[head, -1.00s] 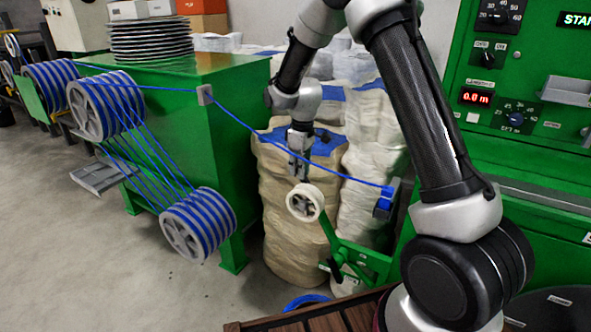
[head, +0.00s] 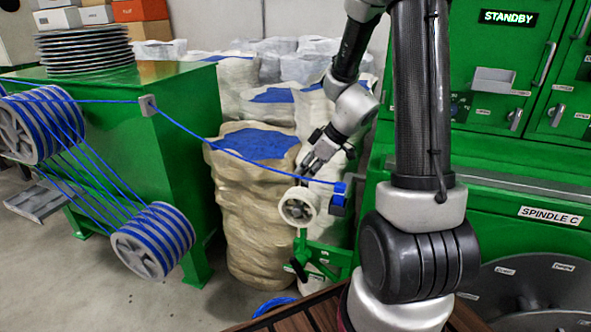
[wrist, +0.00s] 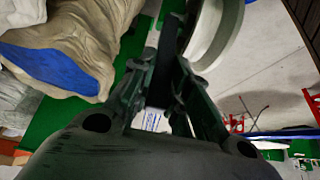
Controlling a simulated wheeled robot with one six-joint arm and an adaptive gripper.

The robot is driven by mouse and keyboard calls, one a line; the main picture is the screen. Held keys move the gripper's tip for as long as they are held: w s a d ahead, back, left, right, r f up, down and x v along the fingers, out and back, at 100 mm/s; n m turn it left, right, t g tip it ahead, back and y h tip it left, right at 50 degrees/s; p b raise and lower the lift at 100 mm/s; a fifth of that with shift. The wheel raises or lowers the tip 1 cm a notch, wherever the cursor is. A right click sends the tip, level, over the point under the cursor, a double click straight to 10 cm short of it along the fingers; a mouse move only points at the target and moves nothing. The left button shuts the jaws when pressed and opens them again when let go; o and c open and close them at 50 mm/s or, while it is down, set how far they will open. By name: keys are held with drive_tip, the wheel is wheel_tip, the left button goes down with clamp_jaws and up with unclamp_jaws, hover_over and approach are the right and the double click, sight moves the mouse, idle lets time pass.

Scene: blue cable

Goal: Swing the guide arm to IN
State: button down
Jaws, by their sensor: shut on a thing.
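The guide arm (head: 302,243) is a green bar standing nearly upright from a green bracket, with a white guide pulley (head: 297,207) at its upper end. My gripper (head: 303,172) reaches down from above and is shut at the pulley's top; the wrist view shows its fingers (wrist: 172,62) closed around a dark part beside the pale pulley rim (wrist: 215,35). My fingers partly hide that part. The blue cable (head: 240,154) runs from the green machine to a blue end piece (head: 338,195) just right of the pulley. I cannot make out an IN mark.
A tan sack (head: 250,215) stands left of the pulley, with more sacks behind. Cable drums (head: 153,240) hang by the green machine (head: 185,130) at left. A green cabinet (head: 480,185) reading STANDBY fills the right. A wooden slatted edge (head: 315,312) lies in front.

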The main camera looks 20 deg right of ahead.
drive_tip(key=shift+s+d+f, duration=0.1)
drive_tip(key=shift+s+d, duration=0.1)
drive_tip(key=shift+s, duration=0.05)
drive_tip(key=c, duration=1.4)
unclamp_jaws()
drive_tip(key=shift+o, duration=0.2)
drive_tip(key=v, duration=1.2)
